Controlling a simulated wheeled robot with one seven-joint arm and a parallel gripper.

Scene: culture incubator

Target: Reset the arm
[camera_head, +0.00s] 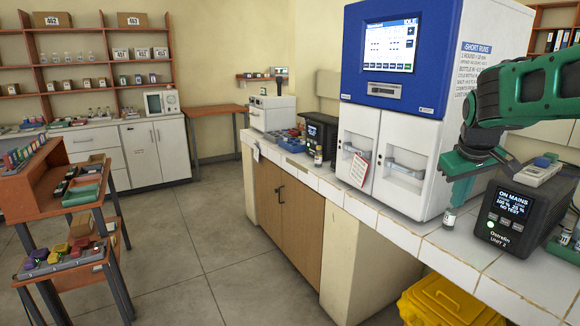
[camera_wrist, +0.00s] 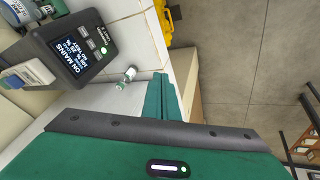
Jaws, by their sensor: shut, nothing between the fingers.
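My arm, green and black, reaches in from the right edge in the head view. My gripper (camera_head: 447,176) hangs over the tiled bench, in front of the blue and white machine's right side. In the wrist view, my gripper (camera_wrist: 163,82) shows its green fingers together, with nothing held. A small vial with a white cap (camera_head: 449,217) stands on the bench below the gripper. The vial (camera_wrist: 126,78) also shows in the wrist view, left of the fingers and apart from them.
A dark unit with a lit "ON MAINS" screen (camera_head: 515,212) stands right of the gripper. The blue and white machine (camera_head: 415,130) stands behind. A yellow bin (camera_head: 445,302) is on the floor below the bench. Open floor (camera_head: 215,240) lies to the left.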

